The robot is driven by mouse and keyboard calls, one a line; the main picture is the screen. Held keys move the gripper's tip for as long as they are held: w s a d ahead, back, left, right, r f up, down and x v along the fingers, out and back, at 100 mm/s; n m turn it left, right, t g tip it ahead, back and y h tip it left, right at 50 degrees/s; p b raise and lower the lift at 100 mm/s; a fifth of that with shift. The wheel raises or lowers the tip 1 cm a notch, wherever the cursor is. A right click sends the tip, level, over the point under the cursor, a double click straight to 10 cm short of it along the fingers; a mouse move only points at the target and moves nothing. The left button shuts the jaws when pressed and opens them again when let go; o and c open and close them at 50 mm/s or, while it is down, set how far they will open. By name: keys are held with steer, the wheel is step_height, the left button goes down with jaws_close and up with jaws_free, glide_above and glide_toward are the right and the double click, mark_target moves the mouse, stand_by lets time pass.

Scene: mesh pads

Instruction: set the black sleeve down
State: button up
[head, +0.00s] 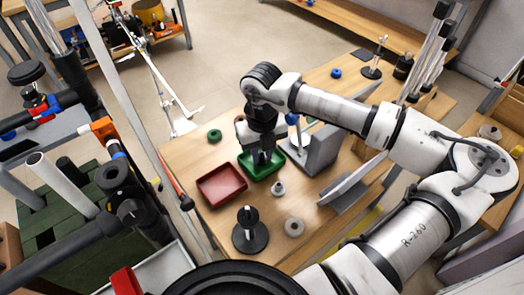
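My gripper (263,150) points down over the green tray (270,174), its fingers low inside or just above the tray. A dark shape shows between and below the fingers. It may be the black sleeve or the fingertips themselves; I cannot tell which. Whether the gripper is open or shut is too small and dark to see. The tray's far part is hidden behind the gripper.
A red tray (222,186) lies left of the green one. A green ring (214,135), a small grey knobbed piece (278,188) and a pale ring (294,227) lie on the table. A grey angled bracket (318,150) stands close right of the gripper. Bare wood lies around the pale ring.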

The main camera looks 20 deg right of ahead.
mark_target(262, 162)
steer(key=shift+o, duration=1.1)
steer(key=shift+r, duration=0.15)
steer(key=shift+r+p, duration=0.25)
steer(key=shift+p, duration=0.1)
step_height(262, 162, up, 12)
steer(key=b, duration=0.1)
steer(key=shift+f, duration=0.2)
